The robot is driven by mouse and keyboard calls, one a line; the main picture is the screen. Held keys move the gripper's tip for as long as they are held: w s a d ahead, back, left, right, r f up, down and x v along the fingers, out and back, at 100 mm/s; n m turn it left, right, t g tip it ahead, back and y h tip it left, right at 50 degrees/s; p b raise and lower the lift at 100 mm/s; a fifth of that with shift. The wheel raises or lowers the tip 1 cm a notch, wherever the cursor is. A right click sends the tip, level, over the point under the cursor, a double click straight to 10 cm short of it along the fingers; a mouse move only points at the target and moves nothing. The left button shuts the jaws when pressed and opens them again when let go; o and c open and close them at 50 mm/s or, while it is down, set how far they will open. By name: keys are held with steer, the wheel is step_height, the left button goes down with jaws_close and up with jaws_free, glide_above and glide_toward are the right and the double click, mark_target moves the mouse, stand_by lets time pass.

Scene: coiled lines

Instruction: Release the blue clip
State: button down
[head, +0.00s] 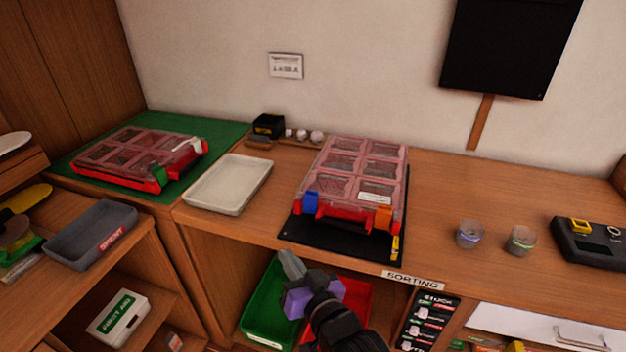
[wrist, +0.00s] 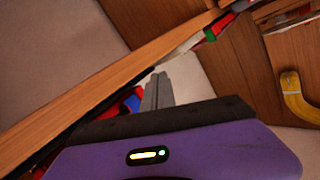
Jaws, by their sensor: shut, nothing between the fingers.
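The blue clip (head: 311,201) is at the front left corner of a red case (head: 345,215) with a clear, divided lid. Whether the clip is fastened cannot be told at this size. An orange clip (head: 383,217) is at the case's front right corner. My gripper (head: 288,262), with grey fingers and a purple body, is shut and empty. In the picture it is below and left of the blue clip, apart from it, by the counter's front edge. In the wrist view the fingers (wrist: 158,88) are together; a blue patch (wrist: 132,103) beside red shows partly behind them.
The case stands on a black mat (head: 290,232) on the counter. A cream tray (head: 230,185) is to its left, and a second red case (head: 140,158) lies on a green mat. Two small cups (head: 469,234) are to the right. Green (head: 262,318) and red bins are below the counter.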

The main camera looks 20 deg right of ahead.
steer(key=w+a+r+g+p, duration=0.1)
steer(key=w+a+r+p, duration=0.15)
steer(key=w+r, duration=0.7)
step_height(320, 180, up, 9)
steer(key=m+g+h+p, duration=0.5)
steer(key=m+g, duration=0.1)
steer(key=g, duration=0.6)
glide_above(315, 190)
steer(key=shift+s+a, duration=0.2)
steer(key=shift+f, duration=0.15)
steer(key=p+x, duration=0.1)
steer(key=x, duration=0.8)
steer(key=shift+w+d+p, duration=0.1)
steer(key=shift+d+p, duration=0.1)
steer(key=shift+p, duration=0.15)
steer(key=shift+f, duration=0.35)
steer(key=shift+s+a+p, duration=0.5)
steer(key=shift+s+a, duration=0.05)
steer(key=shift+s, duration=0.25)
steer(key=shift+s+a+p, duration=0.5)
steer(key=shift+s+a, duration=0.05)
steer(key=shift+s, duration=0.2)
